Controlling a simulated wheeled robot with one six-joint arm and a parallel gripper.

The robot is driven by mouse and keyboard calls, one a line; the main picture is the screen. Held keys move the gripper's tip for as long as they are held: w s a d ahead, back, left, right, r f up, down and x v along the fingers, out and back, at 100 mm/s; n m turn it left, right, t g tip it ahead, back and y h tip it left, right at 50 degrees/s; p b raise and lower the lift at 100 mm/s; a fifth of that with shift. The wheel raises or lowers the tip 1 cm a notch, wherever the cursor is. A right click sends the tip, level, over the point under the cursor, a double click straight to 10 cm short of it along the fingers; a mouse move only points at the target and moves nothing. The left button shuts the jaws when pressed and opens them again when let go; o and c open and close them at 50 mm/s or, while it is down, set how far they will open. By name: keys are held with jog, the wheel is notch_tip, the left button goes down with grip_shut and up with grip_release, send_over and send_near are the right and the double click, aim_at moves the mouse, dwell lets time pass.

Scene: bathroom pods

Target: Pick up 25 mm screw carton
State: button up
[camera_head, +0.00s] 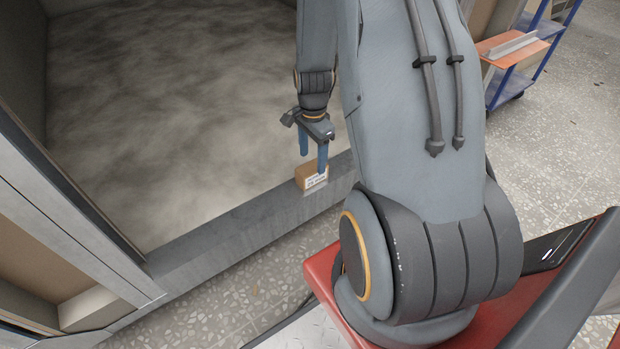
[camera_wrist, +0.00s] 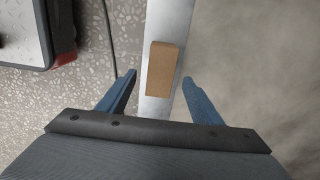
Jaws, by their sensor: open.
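The 25 mm screw carton (camera_head: 312,177) is a small brown box with a white label on its side. It sits on the grey sill at the front of the pod. In the wrist view the carton (camera_wrist: 162,68) shows its plain brown top, beyond my fingertips and roughly midway between them. My gripper (camera_head: 314,160) is open, pointing down just above the carton in the head view. The label print is too small to read.
The grey sill (camera_head: 222,232) is narrow, with the pod's mottled floor (camera_head: 180,110) behind it and speckled flooring (camera_head: 235,305) in front. A wall frame (camera_head: 70,220) stands at the left. A blue trolley with an orange shelf (camera_head: 515,45) stands at the upper right.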

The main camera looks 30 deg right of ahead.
aim_at(312, 166)
notch_tip(312, 166, down, 8)
jog(key=b, duration=0.3)
jog(key=shift+a+r+b, duration=0.1)
jog(key=shift+r+b, duration=0.15)
jog(key=shift+b, duration=0.1)
jog(key=shift+r, duration=0.1)
jog(key=c, duration=1.4)
